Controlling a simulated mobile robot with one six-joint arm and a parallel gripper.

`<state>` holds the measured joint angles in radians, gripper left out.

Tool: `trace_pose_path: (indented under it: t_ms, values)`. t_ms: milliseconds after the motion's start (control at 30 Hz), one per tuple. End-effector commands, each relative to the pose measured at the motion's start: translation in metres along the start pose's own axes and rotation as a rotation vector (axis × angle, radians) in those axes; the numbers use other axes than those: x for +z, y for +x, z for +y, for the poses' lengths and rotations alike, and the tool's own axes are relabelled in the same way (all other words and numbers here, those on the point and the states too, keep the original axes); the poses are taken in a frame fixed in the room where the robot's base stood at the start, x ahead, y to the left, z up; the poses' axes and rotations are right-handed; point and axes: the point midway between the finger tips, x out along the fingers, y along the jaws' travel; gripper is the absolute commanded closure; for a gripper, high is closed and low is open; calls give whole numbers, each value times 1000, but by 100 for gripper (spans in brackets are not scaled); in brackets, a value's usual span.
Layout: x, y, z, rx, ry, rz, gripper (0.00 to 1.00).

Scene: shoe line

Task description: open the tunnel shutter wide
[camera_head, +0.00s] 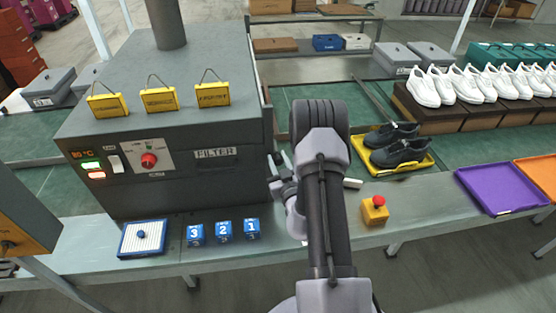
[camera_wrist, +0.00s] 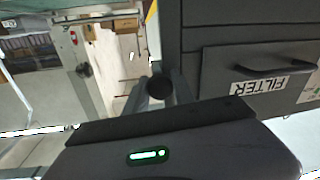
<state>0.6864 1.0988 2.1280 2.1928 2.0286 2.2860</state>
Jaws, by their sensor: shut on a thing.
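The tunnel (camera_head: 165,150) is a big dark grey box on the left, with a FILTER drawer on its front, which also shows upside down in the wrist view (camera_wrist: 265,85). My gripper (camera_head: 280,172) is at the tunnel's front right corner. In the wrist view my gripper's fingers (camera_wrist: 160,92) are closed around a round black knob (camera_wrist: 157,86), which looks like the shutter's handle. The shutter panel itself is mostly hidden by my arm and the box, so I cannot tell how far it is open.
A yellow tray (camera_head: 420,163) with dark shoes sits right of my arm, on the green belt. A red-topped stop button (camera_head: 375,208) stands on the bench nearby. Blue numbered blocks (camera_head: 223,231) and a blue-edged pad (camera_head: 142,240) lie before the tunnel.

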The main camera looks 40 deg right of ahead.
Motion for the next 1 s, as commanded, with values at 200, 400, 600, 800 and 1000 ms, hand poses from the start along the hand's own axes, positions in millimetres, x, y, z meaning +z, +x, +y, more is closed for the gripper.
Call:
trace_pose_path:
  t_ms: [200,400,600,800,1000]
  values:
    - [-50,0,7,-1,0,2,100]
    - [-53,0,8,-1,0,2,100]
    - [-51,0,8,-1,0,2,100]
    - [-51,0,8,-1,0,1,49]
    - [-51,0,8,0,0,1,49]
